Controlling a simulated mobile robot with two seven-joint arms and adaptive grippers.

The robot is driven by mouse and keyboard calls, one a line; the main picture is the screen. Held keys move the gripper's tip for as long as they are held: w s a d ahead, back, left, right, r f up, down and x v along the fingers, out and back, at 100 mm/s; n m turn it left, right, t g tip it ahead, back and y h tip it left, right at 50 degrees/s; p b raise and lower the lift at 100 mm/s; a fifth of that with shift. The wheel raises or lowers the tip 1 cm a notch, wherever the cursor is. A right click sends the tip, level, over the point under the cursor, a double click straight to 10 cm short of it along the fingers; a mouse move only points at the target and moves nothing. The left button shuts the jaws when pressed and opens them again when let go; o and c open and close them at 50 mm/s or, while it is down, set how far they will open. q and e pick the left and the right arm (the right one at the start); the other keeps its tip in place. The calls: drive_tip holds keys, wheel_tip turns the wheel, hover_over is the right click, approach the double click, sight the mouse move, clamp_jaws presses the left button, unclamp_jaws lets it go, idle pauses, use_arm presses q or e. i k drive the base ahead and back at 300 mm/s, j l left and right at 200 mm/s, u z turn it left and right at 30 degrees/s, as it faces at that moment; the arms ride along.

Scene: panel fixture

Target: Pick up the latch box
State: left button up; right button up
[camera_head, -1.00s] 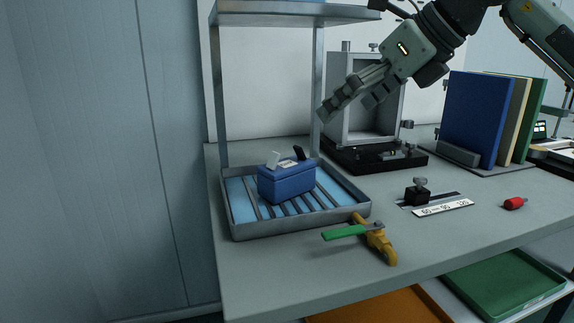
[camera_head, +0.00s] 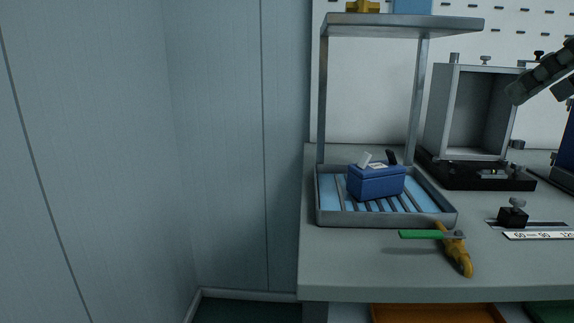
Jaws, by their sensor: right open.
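The latch box is a small blue box (camera_head: 376,184) with a light tab and a dark tab on its top. It sits upright in a shallow grey tray (camera_head: 385,219) with dark bars over a light blue base, under a raised shelf. My right gripper (camera_head: 539,88) shows in part at the right edge, above the bench and well to the right of the box. It is open, and nothing shows between its fingers. My left gripper is not in view.
The grey shelf (camera_head: 400,24) stands on posts over the tray. A yellow tool with a green handle (camera_head: 420,234) lies in front of the tray. A grey open frame (camera_head: 478,110) on a black base and a black knob slide (camera_head: 513,213) are to the right. The bench's left side faces a wall panel.

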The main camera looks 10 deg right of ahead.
sight(380, 178)
drive_tip(key=k+l, duration=0.2)
drive_tip(key=k, duration=0.2)
drive_tip(key=k+l, duration=0.15)
drive_tip(key=k, duration=0.25)
drive_tip(key=k+l, duration=0.2)
drive_tip(key=k, duration=0.2)
